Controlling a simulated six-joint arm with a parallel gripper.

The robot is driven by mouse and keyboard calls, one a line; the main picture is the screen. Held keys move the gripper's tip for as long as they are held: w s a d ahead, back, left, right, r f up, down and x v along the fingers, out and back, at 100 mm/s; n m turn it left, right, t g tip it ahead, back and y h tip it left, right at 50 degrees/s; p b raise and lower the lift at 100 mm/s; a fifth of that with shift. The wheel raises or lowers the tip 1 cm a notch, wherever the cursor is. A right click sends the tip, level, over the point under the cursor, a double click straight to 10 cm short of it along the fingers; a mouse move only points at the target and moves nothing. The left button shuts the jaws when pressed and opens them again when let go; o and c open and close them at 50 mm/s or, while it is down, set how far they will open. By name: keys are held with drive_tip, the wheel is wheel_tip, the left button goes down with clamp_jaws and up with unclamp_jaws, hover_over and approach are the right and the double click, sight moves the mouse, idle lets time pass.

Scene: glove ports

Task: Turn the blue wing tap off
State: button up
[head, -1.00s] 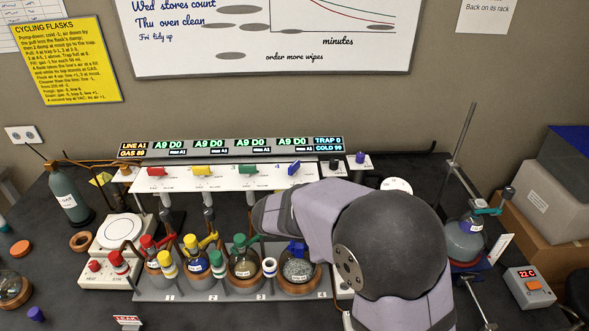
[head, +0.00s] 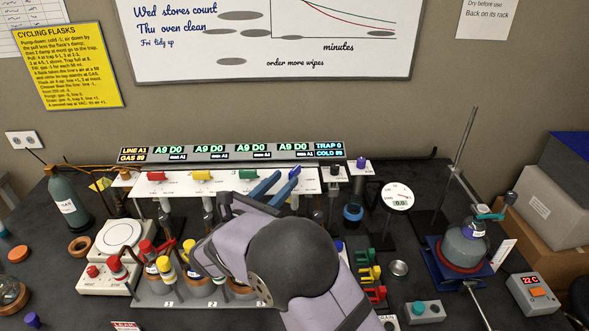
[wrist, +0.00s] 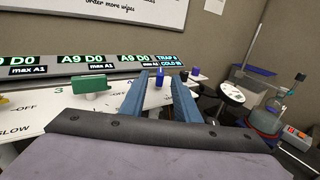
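The blue wing tap (wrist: 158,74) is on the white panel, the rightmost of the coloured taps there. In the wrist view it shows in the gap between my fingers. In the head view it is largely covered by my fingers, so its angle is hard to tell. My gripper (head: 287,172) has two blue fingers, which are apart with nothing clearly held. Its fingertips (wrist: 160,76) are close to the tap; I cannot tell whether they touch it.
Green (head: 248,175), yellow (head: 202,175) and red (head: 155,176) taps stand left along the panel. A black knob (head: 334,165) and a purple knob (head: 361,161) are close on the right. The display bar (head: 230,152) runs behind. Flasks stand in front, partly behind my arm.

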sight(290, 174)
drive_tip(key=p+x, duration=0.2)
drive_tip(key=x, duration=0.2)
drive_tip(key=shift+w+d+r, duration=0.15)
drive_tip(key=shift+w+d, duration=0.05)
drive_tip(key=shift+p+x, duration=0.35)
drive_tip(key=shift+x, duration=0.55)
clamp_jaws()
